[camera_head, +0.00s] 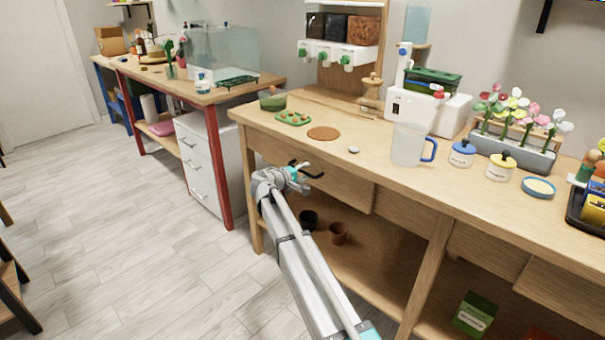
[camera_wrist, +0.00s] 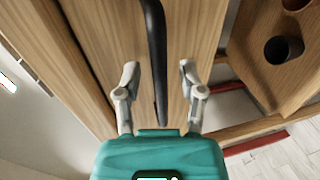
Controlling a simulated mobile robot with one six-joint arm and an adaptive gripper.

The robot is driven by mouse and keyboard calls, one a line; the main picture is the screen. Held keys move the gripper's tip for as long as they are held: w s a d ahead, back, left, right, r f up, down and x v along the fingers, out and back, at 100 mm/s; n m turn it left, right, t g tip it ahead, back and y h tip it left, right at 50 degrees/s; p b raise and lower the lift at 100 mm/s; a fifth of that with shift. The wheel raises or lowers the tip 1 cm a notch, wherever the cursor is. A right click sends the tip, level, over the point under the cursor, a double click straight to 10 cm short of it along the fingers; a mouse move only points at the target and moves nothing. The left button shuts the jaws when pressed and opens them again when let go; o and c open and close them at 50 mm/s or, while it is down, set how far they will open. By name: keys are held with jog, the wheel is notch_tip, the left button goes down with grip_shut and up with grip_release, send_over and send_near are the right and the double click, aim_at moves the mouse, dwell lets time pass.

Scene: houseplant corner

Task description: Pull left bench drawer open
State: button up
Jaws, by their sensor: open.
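The left bench drawer (camera_head: 345,190) has a plain wooden front below the bench top, at the left end of the bench. In the wrist view the drawer front (camera_wrist: 95,30) fills the middle, with a long black handle (camera_wrist: 157,60) running down it. My gripper (camera_head: 305,172) is at the drawer front in the head view. In the wrist view my gripper (camera_wrist: 157,75) is open, with one finger on each side of the handle's lower end. Neither finger visibly touches the handle. In the head view my gripper and arm hide part of the drawer's left side.
The wooden bench top (camera_head: 375,165) runs above the drawer. A clear jug (camera_head: 408,145), a green seedling tray (camera_head: 293,118) and a round cork mat (camera_head: 323,134) stand on it. Dark pots (camera_head: 338,232) sit on the lower shelf. The floor (camera_head: 130,240) at left is clear.

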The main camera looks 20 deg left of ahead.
grip_shut()
dwell(0.3)
jog(key=shift+w+a, duration=0.15)
jog(key=shift+s+d, duration=0.2)
jog(key=shift+s, duration=0.05)
